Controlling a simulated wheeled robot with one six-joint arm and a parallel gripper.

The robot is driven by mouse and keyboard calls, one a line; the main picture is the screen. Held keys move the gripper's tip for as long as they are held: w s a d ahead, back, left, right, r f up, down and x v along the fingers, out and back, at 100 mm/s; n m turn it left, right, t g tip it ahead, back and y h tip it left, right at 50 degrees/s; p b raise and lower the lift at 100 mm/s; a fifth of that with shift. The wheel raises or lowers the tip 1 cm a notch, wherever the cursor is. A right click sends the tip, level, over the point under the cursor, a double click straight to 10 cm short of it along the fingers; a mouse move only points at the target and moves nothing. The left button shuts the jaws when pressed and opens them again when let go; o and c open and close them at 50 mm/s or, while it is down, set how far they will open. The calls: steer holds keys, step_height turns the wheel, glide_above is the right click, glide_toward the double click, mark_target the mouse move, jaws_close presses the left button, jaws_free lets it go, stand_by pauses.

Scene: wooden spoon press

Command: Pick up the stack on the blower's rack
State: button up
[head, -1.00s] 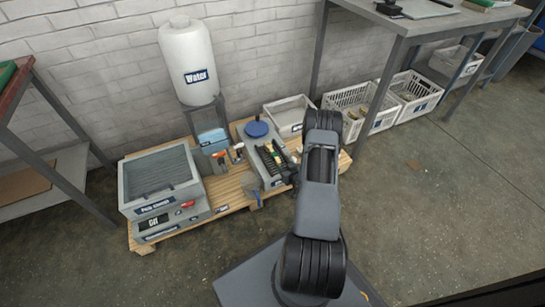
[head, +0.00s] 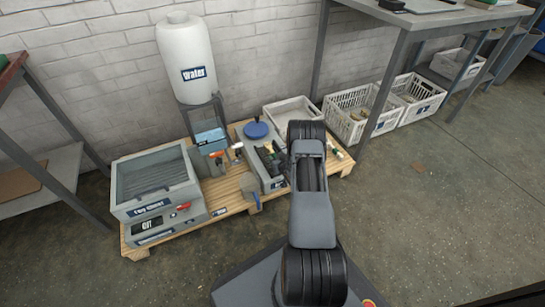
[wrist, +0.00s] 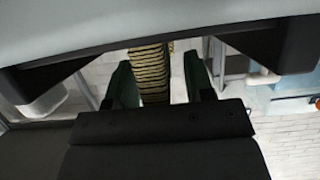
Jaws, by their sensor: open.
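The stack (wrist: 154,75), with thin yellow and dark stripes, shows in the wrist view between the two green-tipped fingers of my gripper (wrist: 160,82). The fingers are open, one on each side of the stack; contact cannot be made out. In the head view a grey machine with a round blue cap (head: 256,131) stands on the pallet, and my dark gripper (head: 270,162) is over its right part. The gripper and arm hide most of the rack and stack there.
A wooden pallet (head: 233,187) carries a grey box with a ribbed top (head: 155,182), a white water tank (head: 187,62) and a white tray (head: 291,113). White crates (head: 350,112) stand under a grey bench (head: 420,22) at the right. The floor in front is clear.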

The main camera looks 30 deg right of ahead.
steer(key=shift+w, duration=0.1)
jaws_close()
stand_by(0.4)
